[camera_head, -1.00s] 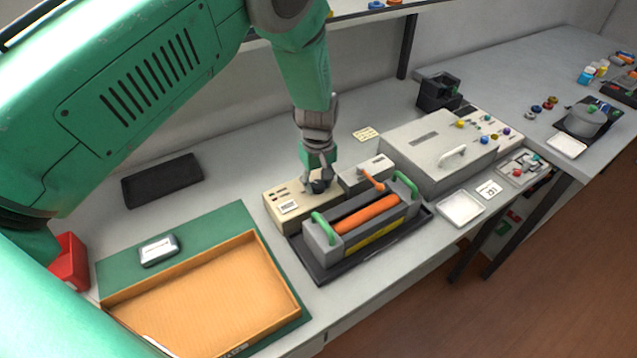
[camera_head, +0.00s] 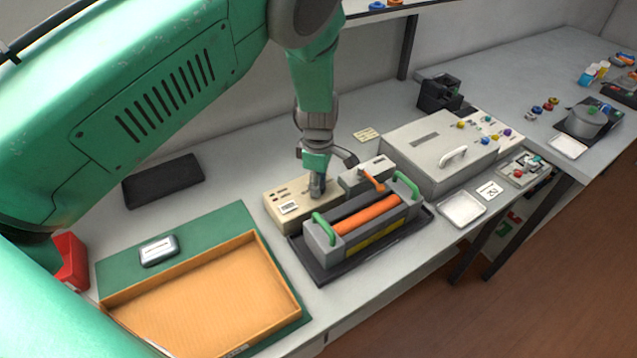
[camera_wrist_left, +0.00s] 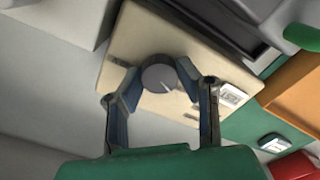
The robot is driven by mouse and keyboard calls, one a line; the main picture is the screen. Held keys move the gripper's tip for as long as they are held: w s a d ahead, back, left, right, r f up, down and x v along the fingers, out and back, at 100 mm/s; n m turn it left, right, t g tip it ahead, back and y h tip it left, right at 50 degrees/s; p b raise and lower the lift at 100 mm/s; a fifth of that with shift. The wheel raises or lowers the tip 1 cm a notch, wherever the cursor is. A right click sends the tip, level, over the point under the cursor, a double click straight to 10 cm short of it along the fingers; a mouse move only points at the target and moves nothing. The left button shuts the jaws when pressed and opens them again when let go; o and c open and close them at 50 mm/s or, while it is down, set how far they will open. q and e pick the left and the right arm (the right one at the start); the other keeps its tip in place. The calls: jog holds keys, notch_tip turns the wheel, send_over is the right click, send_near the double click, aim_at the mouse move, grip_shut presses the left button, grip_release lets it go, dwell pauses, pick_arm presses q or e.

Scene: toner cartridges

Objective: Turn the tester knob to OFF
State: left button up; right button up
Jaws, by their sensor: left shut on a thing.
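The tester is a beige box (camera_head: 285,203) on the bench behind the toner cartridge cradle; it also shows in the left wrist view (camera_wrist_left: 150,42). Its round grey knob (camera_wrist_left: 160,74) with a pale pointer line is on its top face. My left gripper (camera_head: 317,192) comes down on the tester from above. In the left wrist view its fingers (camera_wrist_left: 158,92) stand one on each side of the knob and are shut on it. The OFF marking is too small to read. My right gripper is in neither view.
The dark cradle (camera_head: 310,262) with an orange roller (camera_head: 368,214) and green handles stands just in front of the tester. A grey box with a white handle (camera_head: 453,157) is to the right. A wooden tray (camera_head: 283,283) lies at front left.

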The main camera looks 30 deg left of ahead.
pick_arm(q)
jog(key=shift+w+d+n, duration=0.1)
jog(key=shift+n, duration=0.3)
jog(key=o, duration=1.1)
jog(key=shift+o, duration=0.2)
notch_tip(320, 180, up, 12)
jog(key=shift+d+f, duration=0.1)
jog(key=shift+f, duration=0.05)
